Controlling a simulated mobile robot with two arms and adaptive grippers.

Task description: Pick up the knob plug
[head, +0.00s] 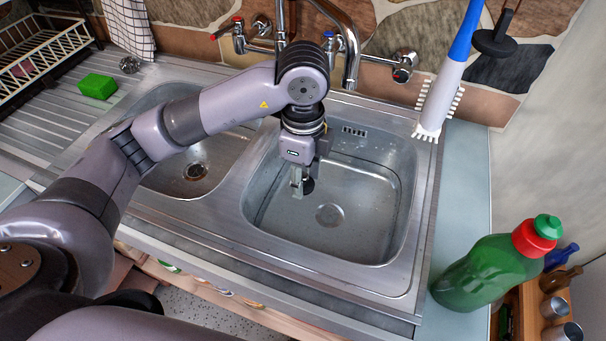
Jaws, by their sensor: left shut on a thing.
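My left gripper (299,187) reaches down into the right sink basin (375,225). It is shut on a small dark round piece, which looks like the knob plug (309,185). The fingers and the gripper body hide part of the plug. The plug is above or near the basin floor; I cannot tell whether it touches it. The round drain (329,215) of this basin shows to the right of and nearer than the fingertips. My right gripper is not in view.
The left basin has an open drain (196,171). Taps (345,50) stand behind the basins. A green sponge (97,86) and dish rack (40,60) are at left. A white-and-blue brush (440,90) and a green bottle (490,268) stand at right.

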